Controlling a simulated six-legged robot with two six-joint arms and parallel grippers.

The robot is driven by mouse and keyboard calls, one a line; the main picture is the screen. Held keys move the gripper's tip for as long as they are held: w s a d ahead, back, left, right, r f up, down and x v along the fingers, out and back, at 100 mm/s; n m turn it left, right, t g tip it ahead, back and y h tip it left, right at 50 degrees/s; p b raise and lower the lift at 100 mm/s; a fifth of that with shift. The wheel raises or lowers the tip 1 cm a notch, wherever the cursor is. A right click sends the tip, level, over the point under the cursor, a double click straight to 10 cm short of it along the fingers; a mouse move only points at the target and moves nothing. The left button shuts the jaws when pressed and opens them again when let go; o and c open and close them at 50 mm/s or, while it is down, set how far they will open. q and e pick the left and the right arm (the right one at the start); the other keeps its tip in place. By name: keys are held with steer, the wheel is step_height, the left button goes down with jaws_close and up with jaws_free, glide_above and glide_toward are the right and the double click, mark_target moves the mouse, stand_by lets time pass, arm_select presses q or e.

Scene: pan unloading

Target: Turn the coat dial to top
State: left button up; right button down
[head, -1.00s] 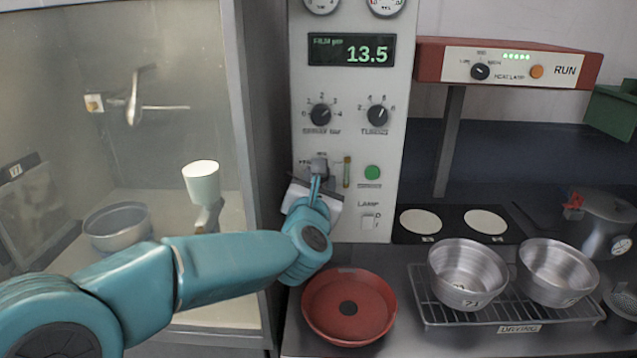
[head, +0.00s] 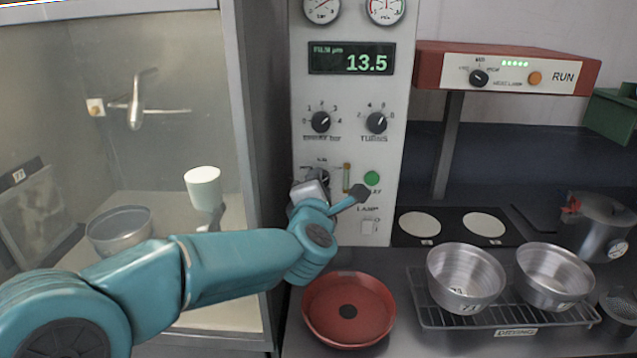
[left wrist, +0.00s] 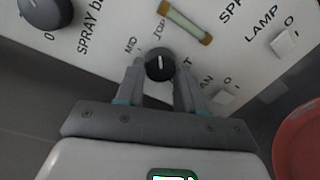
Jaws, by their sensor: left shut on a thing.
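The coat dial (left wrist: 160,64) is a small black knob with a white pointer mark on the pale control panel (left wrist: 110,25). My left gripper (left wrist: 160,84) has one finger on each side of the knob and is shut on it. In the left wrist view the pointer mark faces up the picture, roughly toward the TOP label; the MID label is to its left. The dial's own lettering is mostly hidden by a finger. In the head view the dial (head: 324,174) is largely covered by my left wrist. My right gripper is not in view.
Above are two larger black knobs (head: 320,122) (head: 376,122) and a 13.5 display (head: 351,60). A green button (head: 372,178) and lamp switch (head: 367,226) are close at right. A red pan (head: 348,330) stands below; metal pans (head: 466,255) sit on a rack (head: 430,318).

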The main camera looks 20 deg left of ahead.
arm_select(q)
steer(key=shift+m, duration=0.5)
stand_by(0.3)
steer(key=o, duration=1)
steer(key=shift+o, duration=0.2)
steer(key=shift+s, duration=0.1)
steer(key=b+v, duration=0.2)
steer(key=v, duration=1.4)
